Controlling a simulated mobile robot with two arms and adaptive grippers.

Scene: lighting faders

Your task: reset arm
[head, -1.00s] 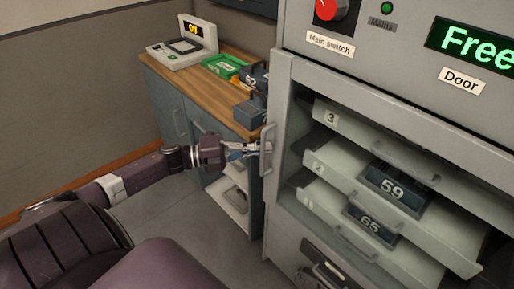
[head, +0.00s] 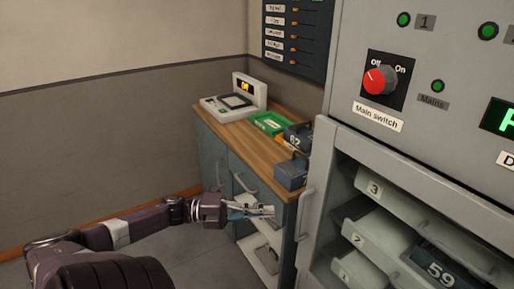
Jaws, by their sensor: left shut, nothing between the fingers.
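My left gripper (head: 268,211) is shut and empty. It points right, in front of the side counter's cabinet and just left of the grey machine cabinet's handle (head: 304,213). I cannot tell whether it touches anything. My left arm comes in from the lower left. My right gripper is out of view.
The grey machine (head: 345,150) has a red main switch (head: 378,81) and open numbered drawers, one holding a block marked 59 (head: 441,272). The wooden counter (head: 240,133) carries a scale-like device (head: 235,102), a green tray (head: 272,123) and dark blocks (head: 291,173). Floor at lower left is clear.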

